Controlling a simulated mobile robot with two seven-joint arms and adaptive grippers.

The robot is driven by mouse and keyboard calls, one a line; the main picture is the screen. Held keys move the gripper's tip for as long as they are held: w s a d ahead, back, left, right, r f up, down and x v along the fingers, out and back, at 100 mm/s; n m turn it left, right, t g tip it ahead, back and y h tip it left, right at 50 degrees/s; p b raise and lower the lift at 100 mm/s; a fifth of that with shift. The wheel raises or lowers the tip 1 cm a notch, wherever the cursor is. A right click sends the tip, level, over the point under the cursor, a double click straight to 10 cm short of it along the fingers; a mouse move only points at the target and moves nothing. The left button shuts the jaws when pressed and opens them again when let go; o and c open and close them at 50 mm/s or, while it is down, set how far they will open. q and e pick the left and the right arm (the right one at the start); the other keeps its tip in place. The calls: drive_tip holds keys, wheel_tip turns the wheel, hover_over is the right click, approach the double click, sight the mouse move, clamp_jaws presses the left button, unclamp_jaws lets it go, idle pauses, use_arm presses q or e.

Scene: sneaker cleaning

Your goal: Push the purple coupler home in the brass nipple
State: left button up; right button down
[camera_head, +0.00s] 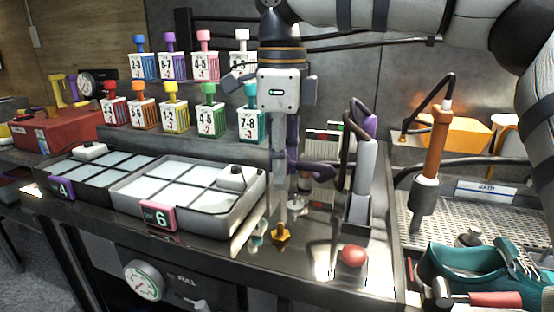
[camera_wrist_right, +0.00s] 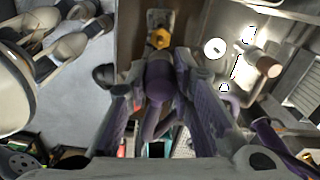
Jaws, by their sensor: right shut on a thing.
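My right gripper (camera_head: 292,178) comes down from above over the counter. In the right wrist view its two fingers (camera_wrist_right: 162,95) are shut on the purple coupler (camera_wrist_right: 159,80). Purple also shows beside the fingers in the head view, on the coupler or its hose (camera_head: 318,171). The brass nipple (camera_head: 281,235) stands on the steel counter below the gripper. In the wrist view the nipple (camera_wrist_right: 159,38) shows just beyond the coupler's end. The coupler appears apart from the nipple, though the wrist view hides the exact gap. My left gripper is in neither view.
A red dome button (camera_head: 353,257) sits at the counter's front right. A dark holder (camera_head: 357,214) with upright tools stands right of the gripper. Tray 6 (camera_head: 122,190) is to the left. A teal shoe (camera_head: 470,275) lies at the right by the perforated bath grate (camera_head: 490,213).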

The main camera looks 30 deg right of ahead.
hover_over(281, 223)
drive_tip(key=shift+f, duration=2.9)
drive_tip(key=shift+f, duration=1.7)
drive_tip(key=c, duration=1.3)
unclamp_jaws()
wheel_tip(281, 223, up, 12)
drive_tip(key=shift+f, duration=0.1)
